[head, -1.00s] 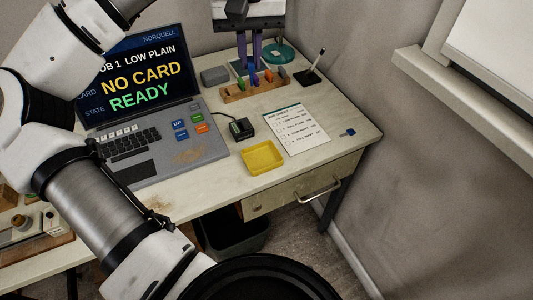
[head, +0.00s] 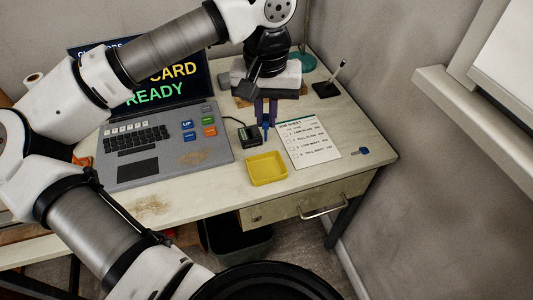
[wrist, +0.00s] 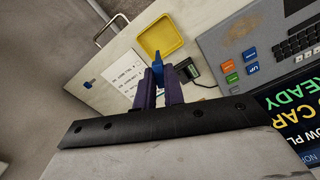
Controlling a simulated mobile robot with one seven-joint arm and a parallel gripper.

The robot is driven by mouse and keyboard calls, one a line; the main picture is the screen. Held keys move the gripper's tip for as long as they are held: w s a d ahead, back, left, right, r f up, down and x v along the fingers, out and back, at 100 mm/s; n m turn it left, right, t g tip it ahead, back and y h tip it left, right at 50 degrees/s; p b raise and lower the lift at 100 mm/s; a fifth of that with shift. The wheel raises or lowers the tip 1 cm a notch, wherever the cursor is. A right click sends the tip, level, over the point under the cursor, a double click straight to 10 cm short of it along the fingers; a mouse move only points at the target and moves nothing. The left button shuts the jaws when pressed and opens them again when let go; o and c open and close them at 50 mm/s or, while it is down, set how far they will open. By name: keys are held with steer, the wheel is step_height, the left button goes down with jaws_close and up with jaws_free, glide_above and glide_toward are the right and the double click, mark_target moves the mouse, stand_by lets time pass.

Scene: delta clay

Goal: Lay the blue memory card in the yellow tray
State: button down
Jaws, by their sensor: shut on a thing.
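The blue memory card (head: 266,133) is held between the purple fingers of my gripper (head: 266,120), above the desk just behind the yellow tray. In the wrist view the card (wrist: 157,64) sticks out past the fingertips of my gripper (wrist: 158,78), which are shut on it. The yellow tray (head: 267,169) is shallow and looks empty; in the wrist view the tray (wrist: 160,37) lies beyond the fingertips. The card is apart from the tray.
A black card reader (head: 248,135) stands beside the card, behind the tray. The laptop (head: 180,155) is at the left. A job sheet (head: 311,146) lies right of the tray, with a small blue object (head: 361,151) near the desk's right edge. A pen stand (head: 326,89) is at the back.

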step_height(320, 180, down, 12)
steer(key=shift+r, duration=0.15)
steer(key=shift+f, duration=0.25)
steer(key=c, duration=1.5)
jaws_free()
steer(key=shift+r, duration=0.1)
steer(key=shift+r, duration=0.3)
step_height(320, 180, up, 12)
steer(key=shift+f, duration=0.15)
